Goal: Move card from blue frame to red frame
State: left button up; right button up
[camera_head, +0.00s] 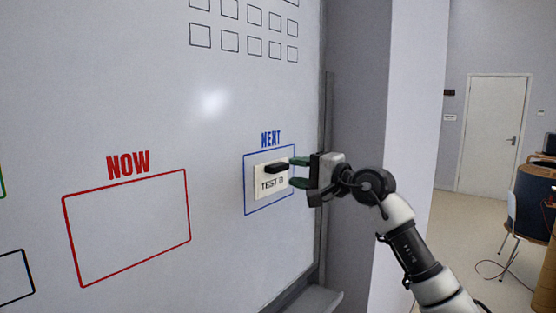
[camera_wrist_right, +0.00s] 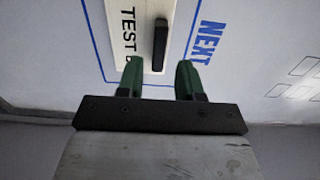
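A white card (camera_head: 262,177) with the text "TEST" and a black handle (camera_head: 278,168) is on the whiteboard inside the blue frame (camera_head: 245,185), under the word "NEXT". The red frame (camera_head: 188,206) under "NOW" is empty, to the left on the same board. My right gripper (camera_head: 292,171) is at the card's right side, its green fingers apart. In the right wrist view, the card (camera_wrist_right: 143,35) and handle (camera_wrist_right: 160,44) show just beyond the open fingertips (camera_wrist_right: 159,63), with the handle lined up between them and no grip on it. My left gripper is not in view.
The whiteboard (camera_head: 150,100) carries rows of small squares at the top and parts of other frames at the left edge. A grey pillar (camera_head: 358,90) stands right of the board. A door (camera_head: 490,130) and a chair (camera_head: 515,220) are farther back.

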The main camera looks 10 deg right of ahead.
aim_at(282, 168)
jog(key=shift+p+x, duration=0.3)
jog(key=shift+x, duration=1.75)
grip_shut()
